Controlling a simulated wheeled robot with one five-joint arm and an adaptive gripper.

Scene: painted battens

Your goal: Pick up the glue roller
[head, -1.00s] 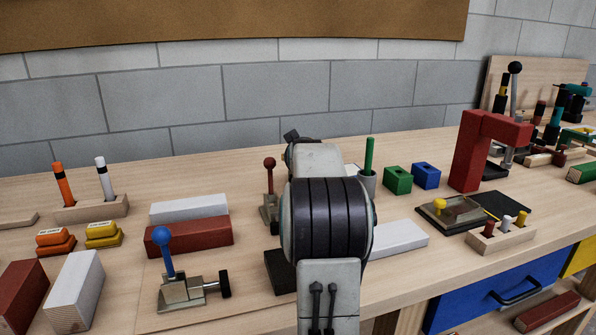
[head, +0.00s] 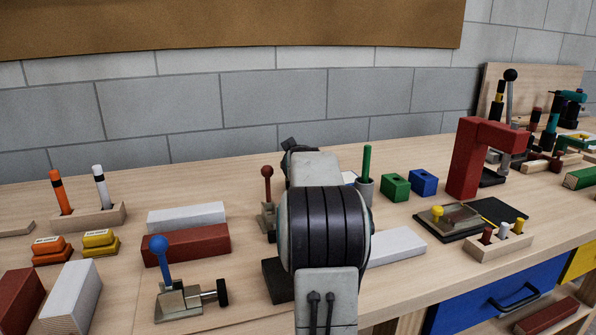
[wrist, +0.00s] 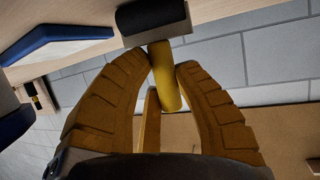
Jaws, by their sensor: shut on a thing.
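The glue roller shows in the wrist view, with a yellow handle (wrist: 165,78), a grey bracket and a dark roller (wrist: 150,14) at the top edge. My gripper (wrist: 164,70) has its two ribbed, yellow-brown fingers closed around the yellow handle, one on each side. The roller end points away from my palm, towards the wooden bench surface. I cannot tell whether it touches the bench. In the head view my own arm hides the gripper and the glue roller.
On the bench (head: 120,305) stand a blue-knobbed clamp (head: 160,248), a red-knobbed clamp (head: 267,172), a green block (head: 396,188), a blue block (head: 424,183) and a red press (head: 466,165). A green marker (head: 367,163) stands in a grey cup. Painted battens (head: 186,245) lie left of my arm.

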